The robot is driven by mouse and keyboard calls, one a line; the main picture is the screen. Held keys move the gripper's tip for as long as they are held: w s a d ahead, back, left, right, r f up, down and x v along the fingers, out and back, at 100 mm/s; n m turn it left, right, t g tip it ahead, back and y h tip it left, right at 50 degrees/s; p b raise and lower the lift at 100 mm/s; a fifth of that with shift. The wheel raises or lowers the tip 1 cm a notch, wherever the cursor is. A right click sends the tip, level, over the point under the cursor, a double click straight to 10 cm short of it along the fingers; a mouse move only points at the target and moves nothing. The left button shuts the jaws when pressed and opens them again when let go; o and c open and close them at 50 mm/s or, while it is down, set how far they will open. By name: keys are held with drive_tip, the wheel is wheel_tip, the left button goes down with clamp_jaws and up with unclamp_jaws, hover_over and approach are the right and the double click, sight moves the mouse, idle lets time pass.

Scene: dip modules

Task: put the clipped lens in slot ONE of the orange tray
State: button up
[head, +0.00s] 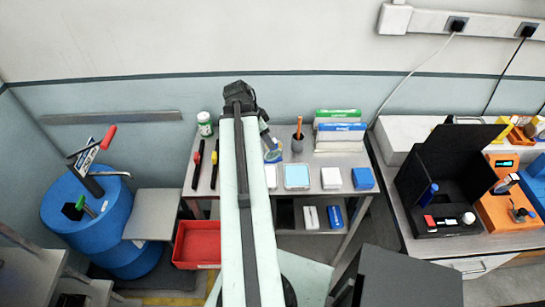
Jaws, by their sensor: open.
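My gripper (270,141) is at the far end of my long pale arm, over the back middle of the low grey table. It is small here; its jaws look open, and I see nothing held in them. A small blue and yellowish thing shows just below it; I cannot tell whether that is part of the gripper. I cannot make out the clipped lens. An orange unit (497,207) with a small display stands on the right bench; I cannot tell whether it is the orange tray. No slot ONE is readable.
The low table carries marker-like tools (197,165), a white jar (204,123), a pen cup (297,143), file boxes (340,132) and several small boxes. A black open case (430,190) stands on the right bench. A blue drum (90,225) and red bin (197,243) are left.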

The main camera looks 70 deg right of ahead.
sight(273, 151)
drive_tip(key=b+x, duration=0.4)
drive_tip(key=x, duration=0.1)
drive_tip(key=shift+d+f+b, duration=0.1)
drive_tip(key=shift+b, duration=0.3)
drive_tip(key=shift+s, duration=0.1)
clamp_jaws()
